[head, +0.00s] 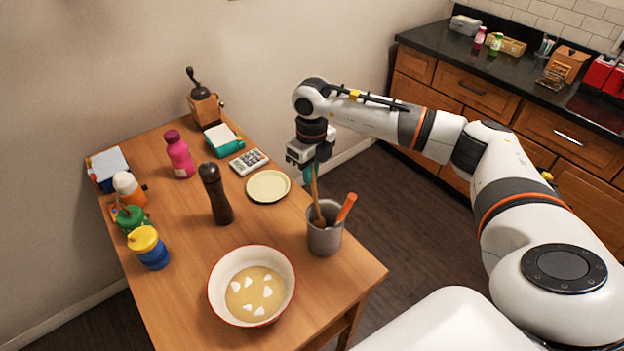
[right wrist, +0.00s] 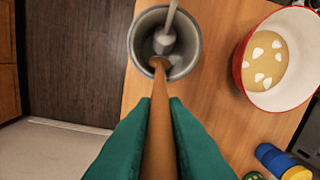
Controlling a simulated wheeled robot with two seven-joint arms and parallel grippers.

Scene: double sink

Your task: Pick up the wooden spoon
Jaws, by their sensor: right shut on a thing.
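The wooden spoon (head: 316,194) stands tilted in a grey utensil holder (head: 323,240) near the table's right edge. My right gripper (head: 312,171) is above the holder and shut on the upper part of the spoon. In the right wrist view, the green fingers (right wrist: 158,135) lie on both sides of the wooden handle (right wrist: 159,105). The spoon's lower end points into the holder (right wrist: 138,50). Another utensil (head: 347,206) with an orange-brown handle leans in the same holder. My left gripper is not in view.
A bowl with batter (head: 215,297) stands in front of the holder. A small plate (head: 268,187), a dark pepper mill (head: 214,195), a pink bottle (head: 179,156) and several cups are on the wooden table (head: 185,310). A dark counter (head: 470,60) is at the back right.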

